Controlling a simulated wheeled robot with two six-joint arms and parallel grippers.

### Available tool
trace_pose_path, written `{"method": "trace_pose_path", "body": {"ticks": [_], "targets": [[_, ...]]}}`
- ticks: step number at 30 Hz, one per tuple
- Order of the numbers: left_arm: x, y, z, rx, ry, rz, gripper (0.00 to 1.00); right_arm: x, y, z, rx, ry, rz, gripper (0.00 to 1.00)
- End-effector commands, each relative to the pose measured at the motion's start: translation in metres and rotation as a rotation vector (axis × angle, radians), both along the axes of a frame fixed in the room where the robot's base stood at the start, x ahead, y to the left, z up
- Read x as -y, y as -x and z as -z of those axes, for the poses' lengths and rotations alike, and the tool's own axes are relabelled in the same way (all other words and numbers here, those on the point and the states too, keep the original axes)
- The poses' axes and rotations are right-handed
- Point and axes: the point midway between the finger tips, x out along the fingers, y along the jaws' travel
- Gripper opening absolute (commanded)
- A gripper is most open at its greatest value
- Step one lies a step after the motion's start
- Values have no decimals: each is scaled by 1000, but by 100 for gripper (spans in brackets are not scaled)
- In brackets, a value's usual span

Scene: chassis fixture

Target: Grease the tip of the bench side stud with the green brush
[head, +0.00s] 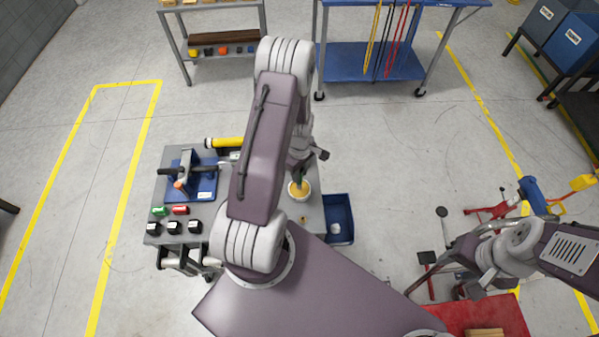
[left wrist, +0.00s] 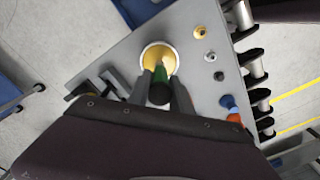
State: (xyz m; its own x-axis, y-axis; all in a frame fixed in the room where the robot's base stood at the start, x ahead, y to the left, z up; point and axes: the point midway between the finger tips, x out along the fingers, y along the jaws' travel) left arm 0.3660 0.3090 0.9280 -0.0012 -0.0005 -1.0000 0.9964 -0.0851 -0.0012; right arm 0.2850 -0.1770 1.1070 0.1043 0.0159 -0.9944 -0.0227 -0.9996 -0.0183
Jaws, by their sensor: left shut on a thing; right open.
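My left gripper (head: 302,170) is shut on the green brush (head: 299,186). It holds the brush over the round pot (head: 300,196) of yellow grease on the bench. In the left wrist view the green brush (left wrist: 160,94) stands between the two fingers (left wrist: 163,90), with its end at the pot (left wrist: 158,58). The bristles are hidden, so I cannot tell how deep they are. I cannot pick out the bench side stud with certainty; my left arm covers much of the bench middle. My right gripper (head: 472,288) is open, well off the bench to the right.
The grey bench (head: 152,222) carries a blue fixture (head: 203,187), a yellow cylinder (head: 225,142), green and red pieces and several black ones. A blue bin (head: 340,216) adjoins its right side. Red stands (head: 500,209) are near my right arm.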

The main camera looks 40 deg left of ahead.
Motion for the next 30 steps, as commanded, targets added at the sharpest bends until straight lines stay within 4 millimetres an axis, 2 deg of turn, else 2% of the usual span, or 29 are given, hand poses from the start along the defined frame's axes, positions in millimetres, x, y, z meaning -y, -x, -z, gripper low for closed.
{"method": "trace_pose_path", "body": {"ticks": [30], "targets": [[0,0,9,0,0,0,0,0,0,7,0,0,0,47]]}}
